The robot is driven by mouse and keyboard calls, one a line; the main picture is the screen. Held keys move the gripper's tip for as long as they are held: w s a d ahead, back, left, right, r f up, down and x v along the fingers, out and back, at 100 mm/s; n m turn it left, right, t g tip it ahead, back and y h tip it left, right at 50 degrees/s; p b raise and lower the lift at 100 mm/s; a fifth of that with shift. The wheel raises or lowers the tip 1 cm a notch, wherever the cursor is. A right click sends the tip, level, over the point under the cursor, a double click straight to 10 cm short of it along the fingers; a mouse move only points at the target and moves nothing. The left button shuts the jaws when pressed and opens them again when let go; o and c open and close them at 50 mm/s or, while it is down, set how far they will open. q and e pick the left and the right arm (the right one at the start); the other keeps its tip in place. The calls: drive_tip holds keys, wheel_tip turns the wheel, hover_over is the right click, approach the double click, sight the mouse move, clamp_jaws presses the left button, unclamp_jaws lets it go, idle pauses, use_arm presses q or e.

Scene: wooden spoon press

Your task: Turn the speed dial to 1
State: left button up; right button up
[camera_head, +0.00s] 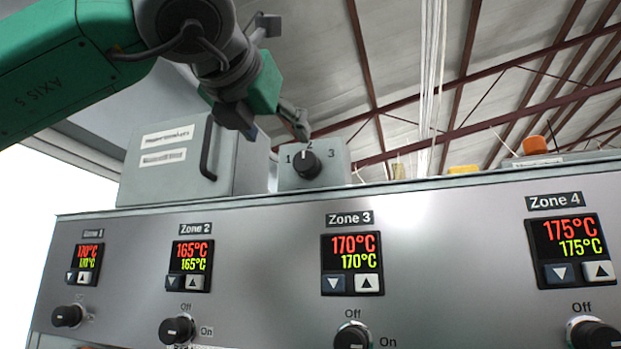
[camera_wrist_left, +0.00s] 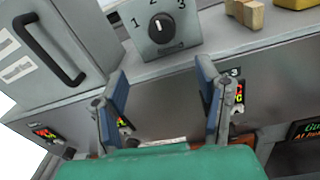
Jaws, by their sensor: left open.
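The speed dial (camera_head: 306,164) is a black round knob on a small grey box, marked 1, 2 and 3. Its white mark points up, about at 2. It also shows in the left wrist view (camera_wrist_left: 161,28), at the top centre. My left gripper (camera_head: 276,130) is above and to the left of the dial in the head view, apart from it. In the left wrist view its two blue-padded fingers (camera_wrist_left: 163,72) are spread with nothing between them, and the dial is beyond the tips. My right gripper is in neither view.
A grey cabinet with a black handle (camera_head: 208,150) stands left of the dial box. Below is a front panel (camera_head: 270,250) with Zone 1 to Zone 4 displays and black knobs. A wooden block (camera_wrist_left: 246,14) lies right of the dial box.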

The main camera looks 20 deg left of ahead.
sight(304, 162)
use_arm(q)
drive_tip(key=w+p, duration=0.2)
drive_tip(key=w, duration=0.4)
drive_tip(key=w+p, duration=0.2)
drive_tip(key=w, duration=0.4)
drive_tip(key=shift+w+d+r, duration=0.1)
drive_tip(key=shift+w+r, duration=0.05)
drive_tip(key=shift+r, duration=0.05)
drive_tip(key=shift+w, duration=0.5)
drive_tip(key=shift+f, duration=0.1)
drive_tip(key=c, duration=1.2)
